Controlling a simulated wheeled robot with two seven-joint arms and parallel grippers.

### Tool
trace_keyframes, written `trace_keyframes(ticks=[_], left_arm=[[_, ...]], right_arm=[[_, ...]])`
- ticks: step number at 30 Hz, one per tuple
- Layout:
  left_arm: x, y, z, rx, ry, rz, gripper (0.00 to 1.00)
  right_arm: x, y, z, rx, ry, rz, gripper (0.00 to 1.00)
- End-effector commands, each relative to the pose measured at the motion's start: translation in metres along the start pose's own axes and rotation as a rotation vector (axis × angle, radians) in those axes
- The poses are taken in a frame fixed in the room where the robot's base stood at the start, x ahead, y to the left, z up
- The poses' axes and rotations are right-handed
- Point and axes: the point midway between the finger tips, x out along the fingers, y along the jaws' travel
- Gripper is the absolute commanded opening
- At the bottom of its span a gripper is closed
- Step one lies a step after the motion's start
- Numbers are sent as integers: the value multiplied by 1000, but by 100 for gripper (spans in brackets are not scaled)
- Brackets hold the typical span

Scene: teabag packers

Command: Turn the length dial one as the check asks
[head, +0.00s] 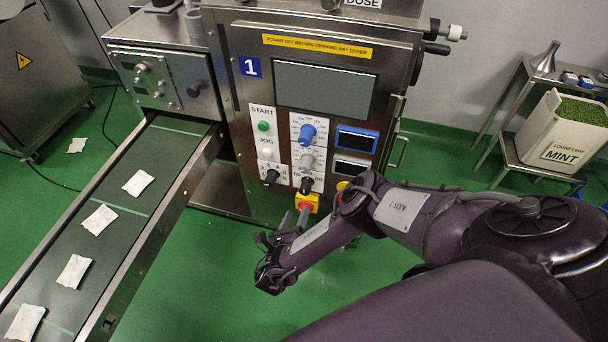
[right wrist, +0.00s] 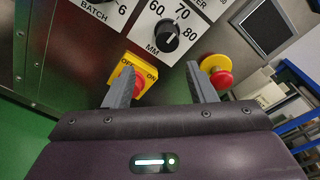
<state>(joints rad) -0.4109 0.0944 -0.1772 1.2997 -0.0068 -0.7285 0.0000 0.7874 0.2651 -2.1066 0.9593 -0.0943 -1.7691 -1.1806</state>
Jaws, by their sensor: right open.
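The length dial is a black knob (head: 306,185) low on the front panel of machine 1 (head: 228,40). In the right wrist view the dial (right wrist: 166,38) sits on a white plate marked 60, 70, 80 and MM, and its pointer mark is too small to read surely. My right gripper (head: 294,220) is open and empty, below the dial and apart from it. In the right wrist view its two grey fingers (right wrist: 160,74) point at the panel with the dial ahead between them. My left gripper is out of view.
A yellow switch with a red knob (head: 307,203) is just below the dial. A red stop button (right wrist: 216,72) is close to the right finger. A black batch knob (head: 271,177), grey knob (head: 306,162) and blue knob (head: 308,133) are nearby. A conveyor (head: 160,215) carries several teabags left.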

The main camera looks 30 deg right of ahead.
Motion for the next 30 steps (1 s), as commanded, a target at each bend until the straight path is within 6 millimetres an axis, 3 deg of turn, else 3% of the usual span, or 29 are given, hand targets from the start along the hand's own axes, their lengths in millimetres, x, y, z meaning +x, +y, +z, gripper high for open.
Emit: trace_keyframes(ticks=[4, 18, 30], left_arm=[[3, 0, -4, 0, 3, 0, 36], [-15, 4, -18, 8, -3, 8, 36], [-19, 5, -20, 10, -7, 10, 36]], right_arm=[[13, -7, 8, -56, -75, -42, 51], [78, -11, 12, -59, -76, -44, 51], [87, -11, 14, -58, -75, -42, 51]])
